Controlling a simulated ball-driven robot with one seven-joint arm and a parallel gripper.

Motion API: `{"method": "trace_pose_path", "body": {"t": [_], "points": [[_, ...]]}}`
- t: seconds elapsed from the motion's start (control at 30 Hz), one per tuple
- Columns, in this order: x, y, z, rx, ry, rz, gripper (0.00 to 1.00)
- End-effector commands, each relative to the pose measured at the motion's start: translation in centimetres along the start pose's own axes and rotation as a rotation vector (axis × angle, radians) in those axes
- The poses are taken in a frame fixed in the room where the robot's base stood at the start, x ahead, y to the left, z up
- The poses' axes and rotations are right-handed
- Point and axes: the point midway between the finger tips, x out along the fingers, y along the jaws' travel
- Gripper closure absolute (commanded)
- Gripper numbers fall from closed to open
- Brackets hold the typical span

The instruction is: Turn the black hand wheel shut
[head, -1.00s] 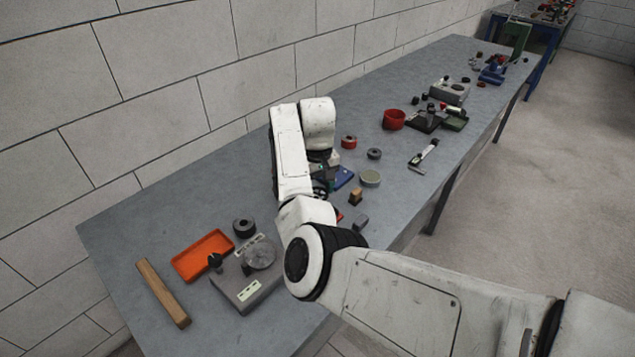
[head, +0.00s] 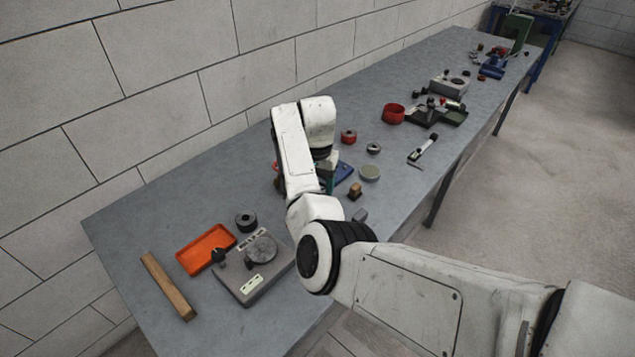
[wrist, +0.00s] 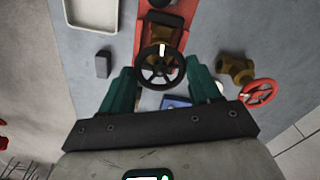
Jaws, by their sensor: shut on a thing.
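The black hand wheel (wrist: 148,78) is in the upper middle of the wrist view, with a pale mark on its rim at the top. It sits on a valve with brass and red parts (wrist: 162,18). My gripper (wrist: 161,70) has one green finger on each side of the wheel and is shut on it. In the head view my arm hides the wheel and most of the gripper.
A second, red hand wheel (wrist: 258,93) on a brass fitting (wrist: 235,68) is close to the right finger. A small grey block (wrist: 103,64) lies left. In the head view, an orange tray (head: 205,249), a grey fixture (head: 252,284) and a wooden bar (head: 167,285) are nearer on the bench.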

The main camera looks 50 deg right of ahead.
Motion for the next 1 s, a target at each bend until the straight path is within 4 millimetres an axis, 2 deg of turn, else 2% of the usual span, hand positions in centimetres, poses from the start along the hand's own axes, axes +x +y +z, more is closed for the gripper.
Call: {"method": "trace_pose_path", "body": {"t": [0.67, 0.7, 0.93, 1.0], "points": [[-0.1, -0.05, -0.05, 0.062, 0.002, -0.001, 0.68], [-0.1, -0.05, -0.05, 0.062, 0.002, -0.001, 0.35], [-0.06, -0.02, -0.03, 0.061, 0.001, -0.001, 0.13], [-0.04, -0.02, -0.02, 0.061, 0.001, -0.001, 0.12]]}}
